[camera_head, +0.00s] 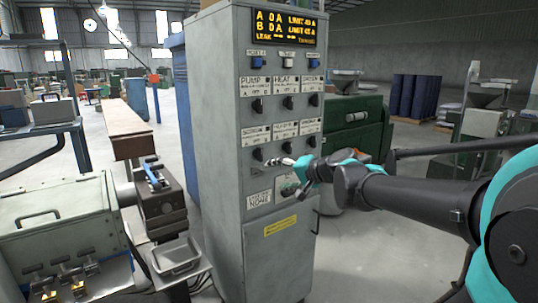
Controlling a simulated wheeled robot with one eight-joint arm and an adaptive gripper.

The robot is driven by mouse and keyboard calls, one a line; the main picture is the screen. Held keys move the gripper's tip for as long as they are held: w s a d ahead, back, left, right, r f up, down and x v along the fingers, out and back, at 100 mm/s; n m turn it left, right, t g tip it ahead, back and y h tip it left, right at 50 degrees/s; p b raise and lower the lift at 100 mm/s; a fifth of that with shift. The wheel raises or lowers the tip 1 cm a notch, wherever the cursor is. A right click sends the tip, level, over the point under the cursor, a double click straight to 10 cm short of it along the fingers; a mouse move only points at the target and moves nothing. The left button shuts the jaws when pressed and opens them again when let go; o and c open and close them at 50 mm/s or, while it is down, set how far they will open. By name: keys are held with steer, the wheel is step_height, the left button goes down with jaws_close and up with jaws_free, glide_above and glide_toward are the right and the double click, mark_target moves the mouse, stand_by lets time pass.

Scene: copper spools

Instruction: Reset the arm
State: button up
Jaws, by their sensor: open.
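My arm reaches in from the right edge, dark grey with teal bands. My gripper (277,162) is at its left end, in front of the grey control cabinet (218,120). It is small in view and sits close to the lower row of black knobs (258,154). It is open, and I see nothing held in it. I cannot tell whether the fingertips touch the cabinet's front. The gripper partly hides the lower right of the panel.
A display (285,26) with yellow text tops the cabinet. A pale green machine (55,225) and a metal tray (178,257) stand at the lower left. A green machine (352,123) stands behind the arm. Open floor (365,250) lies below the arm.

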steer(key=s+d+f+n+g+h, duration=0.1)
steer(key=s+d+f+g+h, duration=0.1)
steer(key=s+d+f, duration=0.3)
steer(key=s+d+f+n+g+h, duration=0.2)
steer(key=s+d+f+h, duration=0.2)
steer(key=s+f, duration=0.4)
steer(key=s+d+f+n+g+h, duration=0.1)
steer(key=s+d+f, duration=0.5)
steer(key=f, duration=0.9)
steer(key=shift+s+d+n+g+h, duration=0.25)
steer(key=shift+n+g+h, duration=0.2)
steer(key=shift+h, duration=0.55)
